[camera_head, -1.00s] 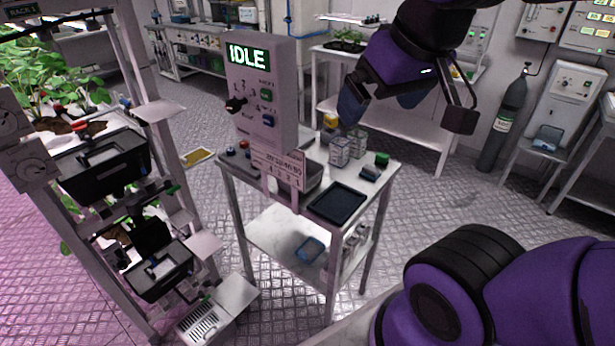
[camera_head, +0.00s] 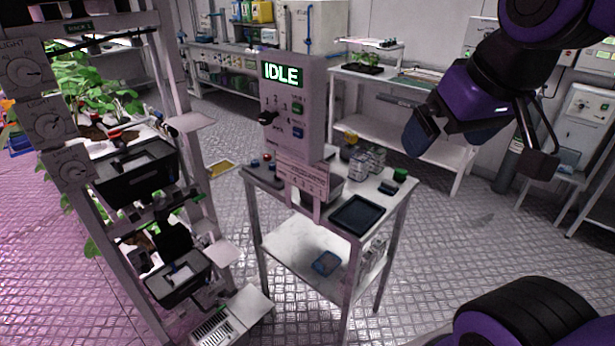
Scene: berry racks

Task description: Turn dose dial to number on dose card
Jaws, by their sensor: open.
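A grey control box (camera_head: 311,105) stands upright on the small cart, with a green lit display (camera_head: 283,74) reading IDLE. A black dose dial (camera_head: 268,117) sticks out on its left front side, among small printed numbers I cannot read clearly.
The cart (camera_head: 274,210) carries a black tray (camera_head: 357,214), clear jars (camera_head: 368,160) and a green-lidded item (camera_head: 400,174). A plant rack (camera_head: 179,80) with dials and black bins stands close on the left. Floor right of the cart is free.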

